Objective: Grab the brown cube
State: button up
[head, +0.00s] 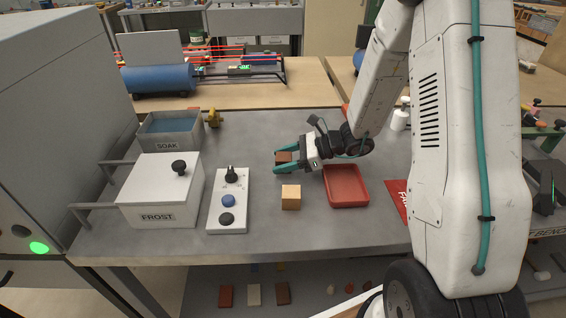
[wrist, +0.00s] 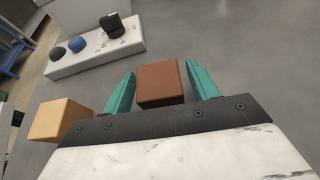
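The brown cube (head: 284,157) sits on the grey bench, partly hidden by my gripper in the head view. In the wrist view the brown cube (wrist: 158,82) lies between the two teal fingers. My gripper (head: 276,162) reaches in from the right, with its fingers on either side of the cube. In the wrist view my gripper (wrist: 160,88) is open, with a gap visible between the cube and each finger, wider at the right one.
A tan cube (head: 291,197) stands in front of my gripper, and in the wrist view it is at lower left (wrist: 60,119). A red tray (head: 346,202) is to the right. A white control box (head: 228,222), the FROST box (head: 160,190) and the SOAK basin (head: 170,145) are left.

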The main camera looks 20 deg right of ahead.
jog(key=c, duration=0.8)
jog(key=shift+c, duration=0.2)
jog(key=shift+r, duration=0.1)
